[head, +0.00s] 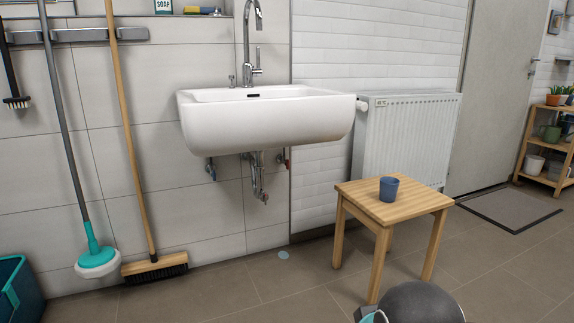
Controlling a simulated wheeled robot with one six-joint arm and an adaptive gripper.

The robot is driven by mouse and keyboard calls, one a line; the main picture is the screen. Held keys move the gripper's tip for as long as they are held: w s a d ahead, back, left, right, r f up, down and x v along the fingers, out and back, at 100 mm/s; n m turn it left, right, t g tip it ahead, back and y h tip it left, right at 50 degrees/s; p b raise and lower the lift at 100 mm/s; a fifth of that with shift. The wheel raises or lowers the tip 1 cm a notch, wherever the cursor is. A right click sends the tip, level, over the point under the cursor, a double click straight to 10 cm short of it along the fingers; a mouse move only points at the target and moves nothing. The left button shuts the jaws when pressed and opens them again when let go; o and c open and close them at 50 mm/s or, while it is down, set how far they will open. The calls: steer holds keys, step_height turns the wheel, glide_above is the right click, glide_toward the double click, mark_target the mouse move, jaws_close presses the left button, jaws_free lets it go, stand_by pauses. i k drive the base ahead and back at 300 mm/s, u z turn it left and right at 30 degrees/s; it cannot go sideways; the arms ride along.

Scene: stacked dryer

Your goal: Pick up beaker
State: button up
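A small blue beaker (389,189) stands upright on the wooden stool (422,203). It sits near the middle of the stool's top, with its open rim facing up. Nothing touches it or blocks the view of it.
A white sink (266,120) hangs on the wall at the left, with pipes below. A radiator (408,135) stands behind the stool. A mop (97,262) and broom (154,267) lean at the left. The tiled floor (230,298) is clear left of the stool.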

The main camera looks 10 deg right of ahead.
mark_target(389, 185)
steer(key=z, duration=1.75)
steer(key=i, duration=1.5)
steer(key=u, duration=2.7)
